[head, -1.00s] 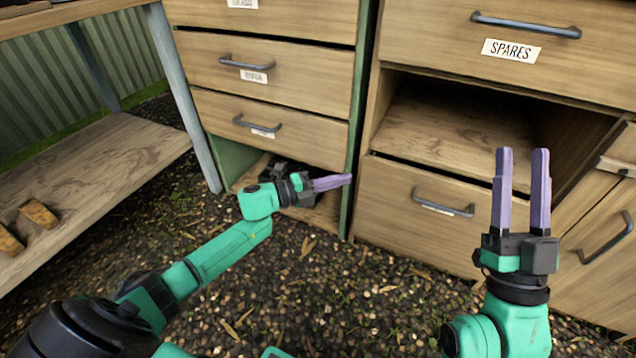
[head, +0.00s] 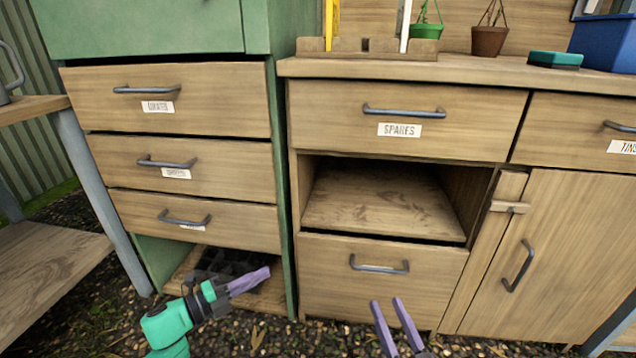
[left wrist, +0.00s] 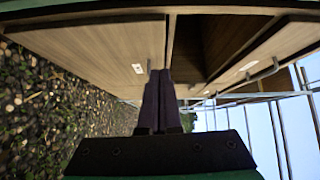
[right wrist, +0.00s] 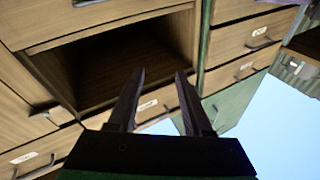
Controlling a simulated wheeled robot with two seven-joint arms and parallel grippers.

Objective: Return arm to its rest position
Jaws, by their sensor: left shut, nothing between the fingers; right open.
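My left gripper (head: 248,281) is in front of the open bottom space of the green cabinet, at the lower left in the head view. Its purple fingers are together and hold nothing. They also show closed in the left wrist view (left wrist: 161,85). My right gripper (head: 390,305) is at the bottom of the head view, in front of the lowest drawer (head: 340,290) of the wooden bench. Its two fingers stand apart and are empty, as the right wrist view (right wrist: 158,85) also shows. Most of my right arm is below the head view.
The green cabinet (head: 284,200) has three shut drawers and a dark tray (head: 222,268) in its bottom space. The bench has a shut drawer labelled SPARES (head: 450,125) above an open cubby (head: 380,205). A low wooden shelf (head: 50,275) stands at the left. Gravel lies between.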

